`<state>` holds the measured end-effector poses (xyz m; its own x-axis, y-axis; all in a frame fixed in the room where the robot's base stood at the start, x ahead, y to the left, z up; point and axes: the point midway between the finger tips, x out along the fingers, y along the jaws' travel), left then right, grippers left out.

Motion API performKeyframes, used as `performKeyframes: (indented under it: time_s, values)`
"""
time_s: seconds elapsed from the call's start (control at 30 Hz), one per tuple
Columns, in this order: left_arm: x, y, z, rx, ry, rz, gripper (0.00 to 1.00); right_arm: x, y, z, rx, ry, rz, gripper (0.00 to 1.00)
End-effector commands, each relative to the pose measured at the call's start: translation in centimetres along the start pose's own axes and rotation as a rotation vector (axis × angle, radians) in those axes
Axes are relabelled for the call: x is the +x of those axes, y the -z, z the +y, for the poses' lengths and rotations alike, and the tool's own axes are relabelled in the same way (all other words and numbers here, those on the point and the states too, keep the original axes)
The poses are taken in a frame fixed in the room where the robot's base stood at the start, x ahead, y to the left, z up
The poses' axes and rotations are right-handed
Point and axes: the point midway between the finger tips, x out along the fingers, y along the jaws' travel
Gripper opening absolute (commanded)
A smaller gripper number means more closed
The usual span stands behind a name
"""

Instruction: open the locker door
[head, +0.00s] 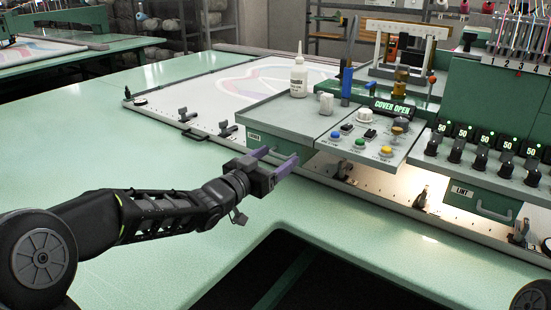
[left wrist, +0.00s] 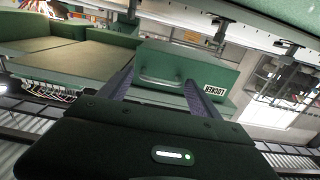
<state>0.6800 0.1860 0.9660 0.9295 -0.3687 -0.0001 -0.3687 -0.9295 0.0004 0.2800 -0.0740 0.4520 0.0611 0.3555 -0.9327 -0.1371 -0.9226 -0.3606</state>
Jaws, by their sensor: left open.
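The locker door (head: 299,154) is a small green panel under the grey control shelf, mostly behind my left gripper in the head view. In the left wrist view the door (left wrist: 208,68) shows turned over, with a LOCKER label and a pale bar handle (left wrist: 160,81). The door looks shut. My left gripper (head: 281,155) is open, with purple fingers pointing at the door. In the left wrist view the handle appears between the fingers (left wrist: 160,76); I cannot tell whether they touch it. My right gripper is not in view.
Above the locker, the grey shelf (head: 285,119) carries a white bottle (head: 299,77) and coloured buttons. A green LINT drawer (head: 480,200) is to the right. The green table (head: 130,165) is clear at left, with a dark cutout at its front.

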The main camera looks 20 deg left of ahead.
Motion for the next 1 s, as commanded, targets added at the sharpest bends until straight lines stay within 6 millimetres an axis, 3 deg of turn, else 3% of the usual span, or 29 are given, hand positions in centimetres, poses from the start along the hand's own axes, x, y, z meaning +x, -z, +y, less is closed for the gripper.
performKeyframes:
  time_s: [0.27,1.0]
  values:
    - [0.22,0.0,0.03,0.0,0.0,0.0,0.73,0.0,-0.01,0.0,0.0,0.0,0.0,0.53]
    - [0.21,-0.04,0.2,0.001,-0.004,-0.001,0.13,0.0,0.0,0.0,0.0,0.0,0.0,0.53]
